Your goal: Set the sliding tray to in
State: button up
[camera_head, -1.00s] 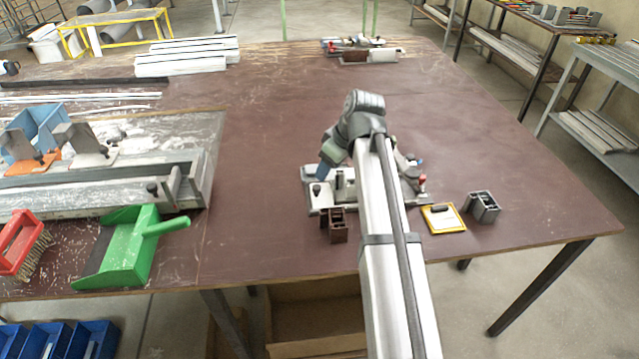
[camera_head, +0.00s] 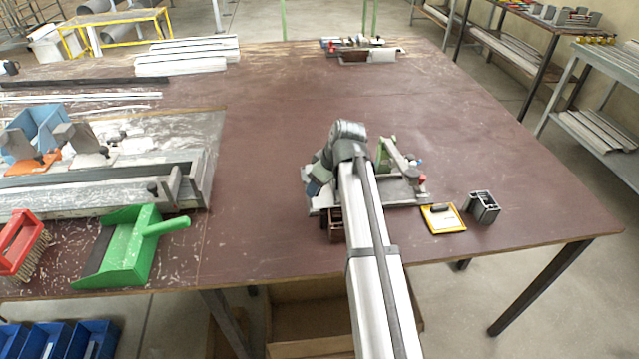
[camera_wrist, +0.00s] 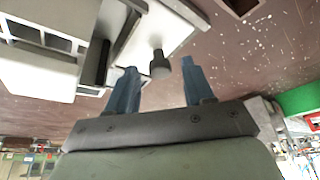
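The clamp fixture (camera_head: 405,190) stands near the front middle of the table, partly hidden behind my arm. In the wrist view, a pale plate (camera_wrist: 140,38), which looks like the sliding tray, carries a short black knob (camera_wrist: 160,66). My gripper (camera_wrist: 158,68) is open, its two blue fingers apart. The knob appears between the fingertips, with a visible gap on each side; I cannot tell whether it is at fingertip depth. In the head view, my gripper (camera_head: 316,184) is over the fixture's left end and hides most of the tray there.
A brown profile piece (camera_head: 335,226) stands just in front of the fixture, partly behind my arm. A yellow-edged pad (camera_head: 442,218) and a grey profile piece (camera_head: 482,207) lie to the right. A green dustpan (camera_head: 125,255) lies left. The table's middle behind the fixture is clear.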

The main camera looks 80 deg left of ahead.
grip_shut()
jog(key=shift+w, duration=0.1)
dwell(0.4)
jog(key=w, duration=0.8)
jog(key=shift+w, duration=0.4)
jog(key=shift+o, duration=0.2)
grip_release()
jog(key=v, duration=1.4)
jog(key=shift+s, duration=0.1)
